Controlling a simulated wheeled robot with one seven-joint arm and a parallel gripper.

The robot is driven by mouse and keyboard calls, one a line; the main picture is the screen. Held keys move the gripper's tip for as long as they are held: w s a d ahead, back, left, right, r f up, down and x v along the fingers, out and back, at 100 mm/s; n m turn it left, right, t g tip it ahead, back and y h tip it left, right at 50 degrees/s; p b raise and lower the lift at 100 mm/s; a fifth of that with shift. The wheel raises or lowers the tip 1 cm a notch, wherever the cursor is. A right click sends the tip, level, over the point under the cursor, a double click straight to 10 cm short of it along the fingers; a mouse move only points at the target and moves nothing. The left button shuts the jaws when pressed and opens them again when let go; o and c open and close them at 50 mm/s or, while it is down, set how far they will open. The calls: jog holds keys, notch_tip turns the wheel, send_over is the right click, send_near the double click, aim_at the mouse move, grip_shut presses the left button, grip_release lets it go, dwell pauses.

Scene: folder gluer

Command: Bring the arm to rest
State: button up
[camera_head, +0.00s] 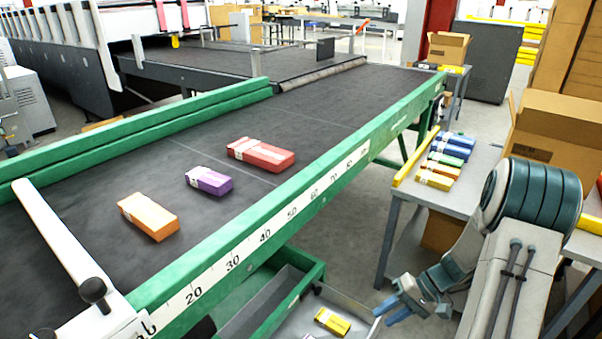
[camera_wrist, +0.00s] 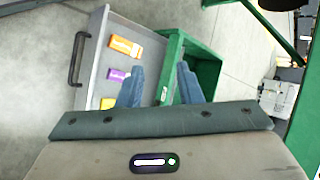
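My arm reaches down at the right in the head view, beside the green conveyor (camera_head: 330,187). My gripper (camera_head: 386,308) is low, near the right edge of a grey tray (camera_head: 362,307). In the wrist view my gripper (camera_wrist: 160,72) has its two blue fingers apart, with nothing held between them. The tray (camera_wrist: 150,45) shows there beyond the fingers, with an orange box (camera_wrist: 124,47), a purple box (camera_wrist: 118,77) and a yellow box (camera_wrist: 107,103) in it. The left finger partly overlaps the tray in that view.
An orange box (camera_head: 148,216), a purple box (camera_head: 209,181) and a red box (camera_head: 261,154) lie on the dark belt. A side table (camera_head: 478,185) holds blue and yellow boxes close to my arm. A green bin (camera_wrist: 203,75) adjoins the tray. Cartons (camera_head: 552,140) stand at right.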

jog(key=s+a+r+t+h+p, duration=0.1)
jog(key=r+p, duration=0.5)
jog(key=r, duration=0.7)
jog(key=s+a+r+t+h+p, duration=0.1)
jog(key=s+a+r+h+p, duration=0.2)
jog(key=r, duration=1)
jog(key=s+a+r+n+t+h+p, duration=0.1)
jog(key=s+r+h+p, duration=0.4)
jog(key=r, duration=0.9)
jog(key=s+a+t+p, duration=0.1)
jog(key=s+p, duration=0.2)
jog(key=s, duration=0.1)
jog(key=shift+s+a+p, duration=0.3)
jog(key=shift+s+a, duration=0.05)
jog(key=shift+s, duration=0.05)
